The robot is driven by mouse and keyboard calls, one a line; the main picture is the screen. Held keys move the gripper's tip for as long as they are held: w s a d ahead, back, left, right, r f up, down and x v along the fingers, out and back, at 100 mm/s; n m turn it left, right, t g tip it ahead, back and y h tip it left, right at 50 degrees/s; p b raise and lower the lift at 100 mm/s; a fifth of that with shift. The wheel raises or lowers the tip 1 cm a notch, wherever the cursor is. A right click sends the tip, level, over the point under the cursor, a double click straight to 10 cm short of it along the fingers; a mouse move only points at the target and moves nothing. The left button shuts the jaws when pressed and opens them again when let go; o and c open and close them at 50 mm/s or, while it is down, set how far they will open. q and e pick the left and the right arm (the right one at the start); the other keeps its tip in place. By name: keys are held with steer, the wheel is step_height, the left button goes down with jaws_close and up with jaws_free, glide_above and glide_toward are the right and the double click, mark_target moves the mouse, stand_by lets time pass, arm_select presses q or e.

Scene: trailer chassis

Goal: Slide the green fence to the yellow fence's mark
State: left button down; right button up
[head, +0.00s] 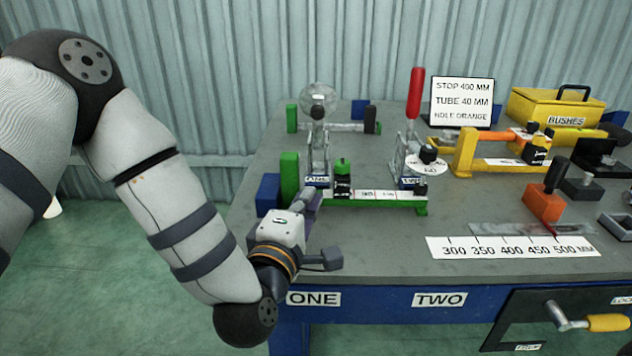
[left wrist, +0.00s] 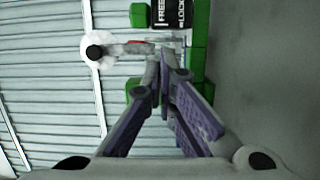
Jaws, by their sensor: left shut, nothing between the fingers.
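The green fence (head: 290,178) is an upright green block at the left end of a green rail (head: 385,204) with a white scale. A black lock block with a green knob (head: 342,180) stands on the rail right of it. The yellow fence (head: 466,152) stands on a yellow rail further right, also with a black lock (head: 535,156). My left gripper (head: 308,198) is shut and empty, low beside the green fence; contact cannot be told. In the left wrist view the shut fingertips (left wrist: 163,80) are below the black lock label reading FREE and LOCK (left wrist: 172,13).
A ruler plate marked 300 to 500 MM (head: 512,247) lies at the table front. A red-handled clamp (head: 414,95) rises behind the green rail. A sign (head: 461,102) reads STOP 400 MM. A yellow BUSHES box (head: 558,106) stands behind. The front-left tabletop is clear.

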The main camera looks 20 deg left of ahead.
mark_target(341, 183)
arm_select(q)
steer(key=w, duration=0.5)
steer(key=shift+w+a, duration=0.1)
steer(key=d, duration=0.2)
steer(key=w+d, duration=0.1)
steer(key=d, duration=0.2)
steer(key=w+d, duration=0.1)
steer(key=d, duration=0.1)
steer(key=shift+d+f+b, duration=0.1)
steer(key=shift+d+b, duration=0.25)
steer(key=shift+d, duration=0.05)
